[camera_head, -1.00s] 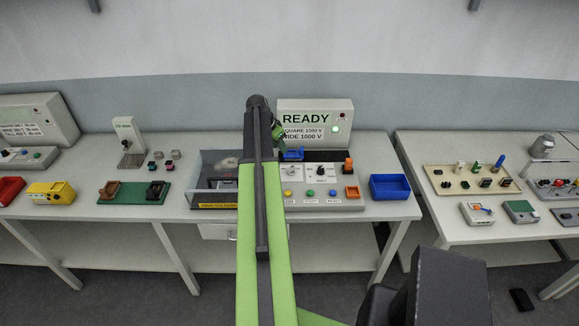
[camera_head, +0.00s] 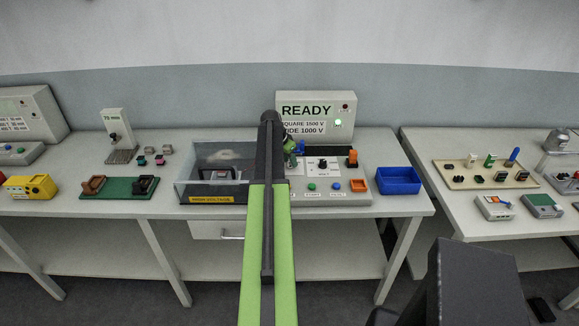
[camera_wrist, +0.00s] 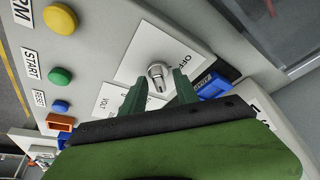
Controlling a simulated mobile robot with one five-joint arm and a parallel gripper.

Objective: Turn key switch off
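In the head view my gripper (camera_head: 292,153) is partly hidden by my arm, left of the knob.
Yellow (camera_wrist: 60,19), green (camera_wrist: 60,76) and blue (camera_wrist: 60,106) buttons line the panel. A blue part (camera_wrist: 212,85) lies close behind the right finger. An orange part (camera_head: 352,158) stands right of the knob. A clear-walled box (camera_head: 215,177) is left, a blue bin (camera_head: 398,181) right.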

